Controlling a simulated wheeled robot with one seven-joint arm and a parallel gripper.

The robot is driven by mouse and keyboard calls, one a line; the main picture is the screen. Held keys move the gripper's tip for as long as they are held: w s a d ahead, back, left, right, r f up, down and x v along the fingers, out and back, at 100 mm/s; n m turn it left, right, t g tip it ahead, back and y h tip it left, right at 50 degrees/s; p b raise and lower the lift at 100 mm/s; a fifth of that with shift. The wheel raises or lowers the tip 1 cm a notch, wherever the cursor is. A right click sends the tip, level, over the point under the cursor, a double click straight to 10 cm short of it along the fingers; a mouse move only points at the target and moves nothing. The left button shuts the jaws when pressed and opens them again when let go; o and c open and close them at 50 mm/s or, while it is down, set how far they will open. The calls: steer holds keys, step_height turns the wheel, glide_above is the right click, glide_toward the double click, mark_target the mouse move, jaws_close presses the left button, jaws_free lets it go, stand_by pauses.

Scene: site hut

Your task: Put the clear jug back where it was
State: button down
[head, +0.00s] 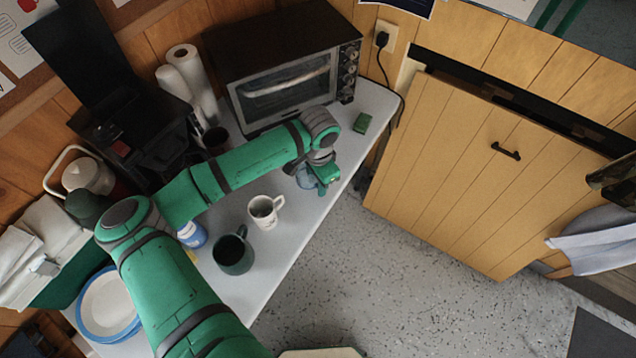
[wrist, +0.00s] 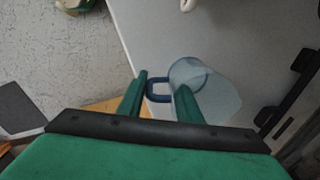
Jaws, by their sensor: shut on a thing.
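The clear jug (head: 305,179) is at the right end of the white table, in front of the toaster oven, and partly hidden by my gripper. In the wrist view the jug (wrist: 188,73) shows a see-through body and a dark blue handle (wrist: 158,90). My gripper (head: 320,184) is shut on the jug, with the handle between its two green fingers in the wrist view (wrist: 161,82). The jug is over the tabletop close to its edge. I cannot tell whether its base touches the table.
The white table (head: 290,225) holds a white mug (head: 265,211), a dark green mug (head: 233,253), a blue-and-white container (head: 192,233), a toaster oven (head: 285,75) and a green block (head: 362,122). A black coffee machine (head: 150,140) stands at the back left. Speckled floor lies beyond the edge.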

steer(key=shift+f, duration=0.55)
steer(key=c, duration=1.3)
jaws_free()
steer(key=shift+f, duration=0.1)
steer(key=shift+o, duration=0.2)
